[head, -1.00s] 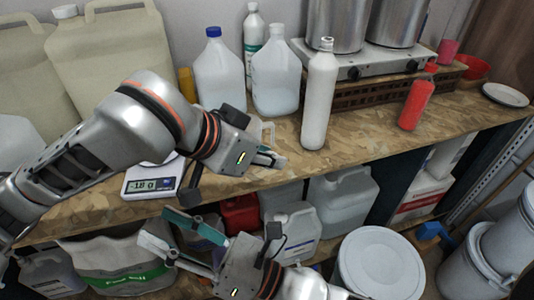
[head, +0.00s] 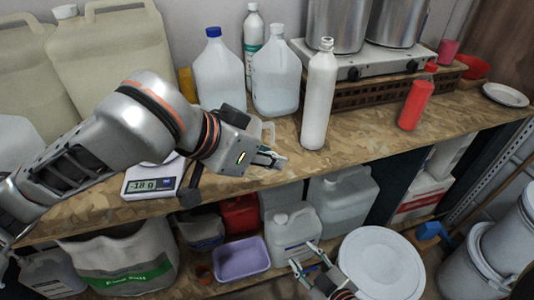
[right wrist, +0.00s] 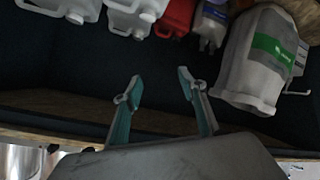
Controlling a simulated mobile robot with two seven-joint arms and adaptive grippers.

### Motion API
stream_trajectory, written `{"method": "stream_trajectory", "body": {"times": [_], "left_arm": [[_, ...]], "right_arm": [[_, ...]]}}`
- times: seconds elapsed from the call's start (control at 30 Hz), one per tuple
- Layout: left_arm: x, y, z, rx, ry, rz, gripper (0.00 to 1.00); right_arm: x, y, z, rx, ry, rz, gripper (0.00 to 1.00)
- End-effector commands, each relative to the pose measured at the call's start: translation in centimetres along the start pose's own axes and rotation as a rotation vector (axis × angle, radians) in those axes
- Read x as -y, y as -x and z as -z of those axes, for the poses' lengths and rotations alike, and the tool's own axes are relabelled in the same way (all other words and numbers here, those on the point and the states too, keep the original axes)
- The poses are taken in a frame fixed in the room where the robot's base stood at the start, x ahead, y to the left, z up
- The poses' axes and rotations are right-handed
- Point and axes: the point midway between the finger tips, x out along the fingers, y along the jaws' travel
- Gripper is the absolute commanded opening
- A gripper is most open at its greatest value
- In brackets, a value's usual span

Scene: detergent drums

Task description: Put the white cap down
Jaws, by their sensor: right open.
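I see no loose white cap. White caps show on a beige canister (head: 66,12), a clear jug (head: 276,31) and a white bottle (head: 326,43). My right gripper (head: 304,256) is open, in front of the lower shelf beside a white jug (head: 290,232) and left of a white drum lid (head: 378,262). In the right wrist view its two fingers (right wrist: 158,82) stand apart with nothing between them. My left gripper (head: 276,160) is over the worktop's front edge, left of the white bottle. Its fingertips are small here, and I cannot tell whether they hold anything.
A scale (head: 152,180) reading about 18 g stands on the wooden worktop (head: 370,150), partly behind my left arm. A purple tub (head: 240,258) sits on the lower shelf. A red bottle (head: 415,105) stands at the right. The worktop's right front is clear.

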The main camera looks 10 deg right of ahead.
Motion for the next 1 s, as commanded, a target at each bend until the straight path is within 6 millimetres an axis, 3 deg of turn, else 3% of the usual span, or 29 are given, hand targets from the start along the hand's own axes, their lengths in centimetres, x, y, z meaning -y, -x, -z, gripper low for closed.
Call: {"method": "stream_trajectory", "body": {"times": [0.1, 0.23, 0.4, 0.6, 0.77, 1.0], "left_arm": [[0.0, 0.0, 0.0, 0.000, 0.000, 0.000, 0.02], [0.0, 0.0, 0.0, 0.000, 0.000, 0.000, 0.02], [0.0, 0.0, 0.0, 0.000, 0.000, 0.000, 0.02], [0.8, 0.2, -0.3, 0.000, 0.023, 0.019, 0.02], [4.6, 1.0, -2.2, 0.003, 0.120, 0.112, 0.02], [12.5, 3.3, -8.3, 0.006, 0.334, 0.325, 0.02]], "right_arm": [[0.4, 1.3, -4.3, 0.087, -0.170, 0.008, 0.41], [0.6, 2.3, -7.3, 0.146, -0.293, 0.007, 0.41], [0.8, 3.0, -8.8, 0.176, -0.360, 0.005, 0.41], [0.8, 3.0, -8.8, 0.178, -0.363, 0.005, 0.41], [0.8, 3.0, -8.8, 0.177, -0.362, 0.005, 0.41], [0.8, 2.9, -8.8, 0.176, -0.361, 0.006, 0.41]]}}
